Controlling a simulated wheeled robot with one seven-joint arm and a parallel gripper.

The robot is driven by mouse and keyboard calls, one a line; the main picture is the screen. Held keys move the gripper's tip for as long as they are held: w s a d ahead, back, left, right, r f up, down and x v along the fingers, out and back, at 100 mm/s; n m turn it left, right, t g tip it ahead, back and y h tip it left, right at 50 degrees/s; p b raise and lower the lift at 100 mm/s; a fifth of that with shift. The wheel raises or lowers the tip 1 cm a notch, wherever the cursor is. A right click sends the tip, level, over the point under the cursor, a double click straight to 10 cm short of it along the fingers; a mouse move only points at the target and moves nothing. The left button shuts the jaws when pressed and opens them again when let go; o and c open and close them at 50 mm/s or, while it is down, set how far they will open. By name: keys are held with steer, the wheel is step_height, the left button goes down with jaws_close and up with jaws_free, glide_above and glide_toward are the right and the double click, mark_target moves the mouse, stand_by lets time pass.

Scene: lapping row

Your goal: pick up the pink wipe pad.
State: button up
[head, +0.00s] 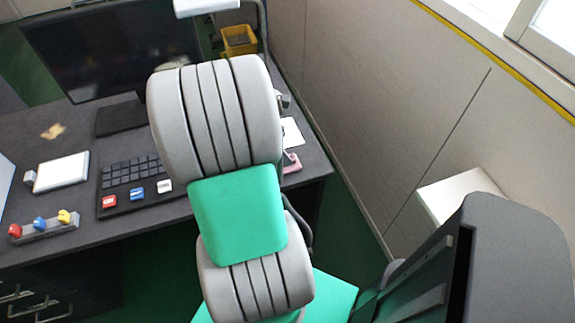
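A small pink pad (292,163), which looks like the wipe pad, lies on the dark desk (314,160) near its right front corner. Its left part is hidden behind my grey and green arm, which crosses the middle of the head view. My gripper cannot be made out; the arm covers the area where it may be. I cannot tell how far it is from the pad.
A white sheet (292,133) lies just behind the pad. Left of my arm are a black keypad (130,172), a white box (62,171) and a rack with coloured knobs (42,228). A monitor (112,45) and yellow bin (238,40) stand behind. A wall (375,110) rises right.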

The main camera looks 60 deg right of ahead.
steer(key=x, duration=0.6)
steer(key=shift+s+a+f+b, duration=0.1)
steer(key=shift+s+f+b, duration=0.05)
steer(key=shift+f+b, duration=0.2)
steer(key=c, duration=1.6)
steer(key=shift+o, duration=0.2)
steer(key=shift+r, duration=0.55)
steer(key=s+a+r+p, duration=0.2)
steer(key=s+a+r, duration=0.5)
steer(key=a+r, duration=0.5)
steer(key=shift+p, duration=0.35)
